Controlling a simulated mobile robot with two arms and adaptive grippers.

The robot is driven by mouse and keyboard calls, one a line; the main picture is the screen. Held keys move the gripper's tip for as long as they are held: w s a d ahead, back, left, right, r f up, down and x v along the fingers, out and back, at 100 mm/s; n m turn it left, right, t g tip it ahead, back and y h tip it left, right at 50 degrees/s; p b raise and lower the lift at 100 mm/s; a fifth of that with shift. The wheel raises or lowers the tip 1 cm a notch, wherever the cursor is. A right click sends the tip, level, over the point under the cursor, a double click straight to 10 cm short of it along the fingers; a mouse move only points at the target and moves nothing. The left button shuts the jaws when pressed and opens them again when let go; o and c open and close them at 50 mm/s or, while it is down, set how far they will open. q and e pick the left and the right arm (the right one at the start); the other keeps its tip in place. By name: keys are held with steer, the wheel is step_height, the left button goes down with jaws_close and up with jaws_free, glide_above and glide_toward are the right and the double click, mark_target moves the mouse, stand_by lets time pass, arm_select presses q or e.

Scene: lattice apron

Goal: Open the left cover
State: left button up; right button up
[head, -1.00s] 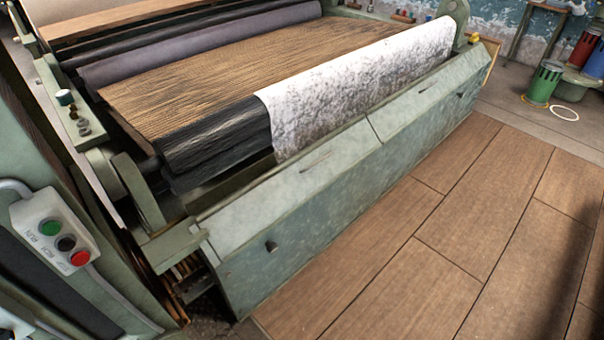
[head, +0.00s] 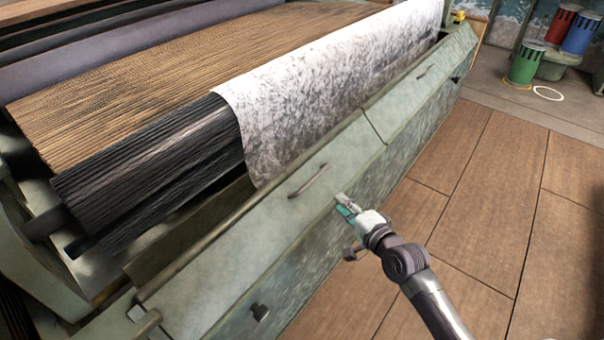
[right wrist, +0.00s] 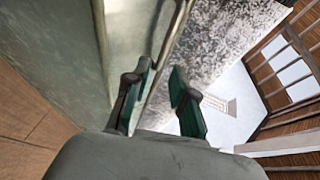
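The left cover (head: 245,236) is a worn pale green sloping panel along the front of the machine, and it is down. Green panel surface (right wrist: 60,45) fills that view's upper left. My left gripper is not in view.
The right cover (head: 425,85) continues the row, also down, with its own handle (head: 422,71). White mottled cloth (head: 290,110) hangs over the roller behind the covers. A dark knob (head: 259,312) sticks out of the front. The wooden floor (head: 475,190) in front is clear.

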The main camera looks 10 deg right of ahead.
mark_target(315, 176)
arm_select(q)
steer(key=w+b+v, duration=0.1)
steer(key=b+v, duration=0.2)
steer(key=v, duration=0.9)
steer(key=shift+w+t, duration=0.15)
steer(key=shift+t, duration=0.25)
arm_select(e)
steer(key=x, duration=0.9)
steer(key=r+x, duration=0.1)
steer(key=x, duration=0.3)
steer(key=shift+w+a, duration=0.15)
steer(key=shift+w, duration=0.2)
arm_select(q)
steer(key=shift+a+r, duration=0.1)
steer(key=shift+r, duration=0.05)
arm_select(e)
jaws_close()
